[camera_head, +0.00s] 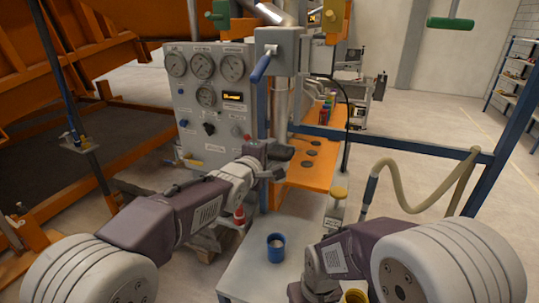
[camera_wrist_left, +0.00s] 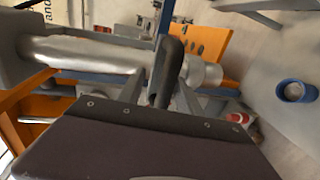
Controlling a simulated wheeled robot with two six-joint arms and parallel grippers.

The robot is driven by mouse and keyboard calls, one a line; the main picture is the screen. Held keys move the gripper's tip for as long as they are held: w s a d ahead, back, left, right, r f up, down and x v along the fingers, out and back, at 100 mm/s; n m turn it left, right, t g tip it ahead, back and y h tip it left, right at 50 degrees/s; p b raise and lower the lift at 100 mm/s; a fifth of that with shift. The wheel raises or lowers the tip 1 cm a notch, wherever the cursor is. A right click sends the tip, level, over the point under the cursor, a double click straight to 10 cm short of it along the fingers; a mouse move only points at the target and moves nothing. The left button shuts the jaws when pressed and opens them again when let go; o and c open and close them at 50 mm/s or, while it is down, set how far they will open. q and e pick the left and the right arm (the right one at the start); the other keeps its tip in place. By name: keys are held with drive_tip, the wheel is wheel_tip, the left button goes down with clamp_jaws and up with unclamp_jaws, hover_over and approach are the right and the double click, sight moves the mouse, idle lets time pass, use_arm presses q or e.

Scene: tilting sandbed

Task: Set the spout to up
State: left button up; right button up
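I cannot tell for certain which part is the spout. A shiny metal pipe (camera_head: 275,13) slants at the top of the head view, above a grey block with a blue-handled lever (camera_head: 260,68). A vertical metal column (camera_head: 281,98) stands below it. My left gripper (camera_head: 275,160) is beside the column's lower part, at a dark rounded bar (camera_head: 283,152). In the left wrist view, a similar dark bar (camera_wrist_left: 166,72) stands between grey finger-like parts, in front of a metal pipe (camera_wrist_left: 90,52). Whether the fingers press on it is unclear. My right gripper's fingertips are not visible.
A grey gauge panel (camera_head: 207,75) stands left of the column. A blue cup (camera_head: 275,247) sits on the pale bench (camera_head: 245,270), also in the left wrist view (camera_wrist_left: 296,91). An orange shelf (camera_head: 313,172) is behind the gripper. A beige hose (camera_head: 415,165) hangs at right.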

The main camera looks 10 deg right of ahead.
use_arm(q)
drive_tip(key=shift+s+f, duration=0.1)
drive_tip(key=shift+s+a, duration=0.2)
drive_tip(key=b+v, duration=0.2)
drive_tip(key=v, duration=0.6)
drive_tip(key=shift+s+a+r, duration=0.15)
drive_tip(key=shift+s+r, duration=0.05)
drive_tip(key=shift+w, duration=0.1)
